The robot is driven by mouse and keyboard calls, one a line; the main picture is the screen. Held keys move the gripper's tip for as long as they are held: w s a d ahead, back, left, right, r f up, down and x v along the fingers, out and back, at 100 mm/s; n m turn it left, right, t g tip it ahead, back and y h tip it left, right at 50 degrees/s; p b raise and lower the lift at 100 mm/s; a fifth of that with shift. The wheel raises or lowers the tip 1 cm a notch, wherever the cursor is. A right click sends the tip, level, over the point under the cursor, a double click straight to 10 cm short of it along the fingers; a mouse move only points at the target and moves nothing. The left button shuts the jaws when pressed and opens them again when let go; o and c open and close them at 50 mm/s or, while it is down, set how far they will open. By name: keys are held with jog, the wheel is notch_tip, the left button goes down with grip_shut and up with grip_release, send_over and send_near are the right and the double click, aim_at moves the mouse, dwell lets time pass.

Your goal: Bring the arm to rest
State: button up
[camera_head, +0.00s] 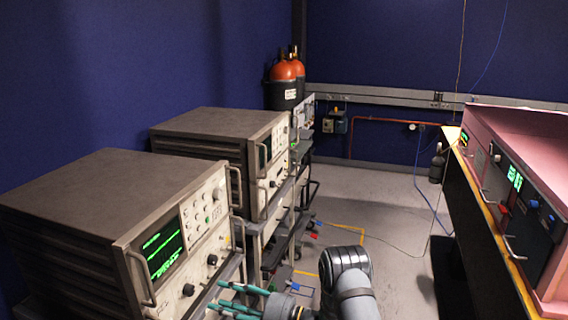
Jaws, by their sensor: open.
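My arm rises from the bottom middle of the head view. My gripper (236,300) is at its left end, with teal fingers pointing left. The fingers are spread open and nothing shows between them. They are in front of the lower right part of the near oscilloscope (160,250), which has a green trace on its screen. I cannot tell whether the fingers touch it. The lower part of my gripper and arm is cut off by the picture's bottom edge.
A second instrument (268,165) stands behind the first on the left. Orange-topped cylinders (288,70) stand at the back. A pink-topped bench unit (520,180) lines the right. The grey floor (385,215) between is mostly clear, with thin cables across it.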

aim_at(192, 289)
jog(key=x, duration=0.9)
jog(key=shift+f, duration=0.15)
jog(key=shift+f+n, duration=0.1)
jog(key=shift+n, duration=0.8)
jog(key=shift+d+n+b, duration=0.15)
jog(key=shift+n+b, duration=0.15)
jog(key=shift+n, duration=0.9)
jog(key=n, duration=0.3)
jog(key=shift+s+n, duration=0.1)
jog(key=shift+n, duration=0.3)
jog(key=n, duration=0.3)
jog(key=shift+r+n, duration=0.25)
jog(key=shift+n, duration=0.15)
jog(key=n, duration=0.4)
jog(key=shift+s+p, duration=0.1)
jog(key=shift+p, duration=0.2)
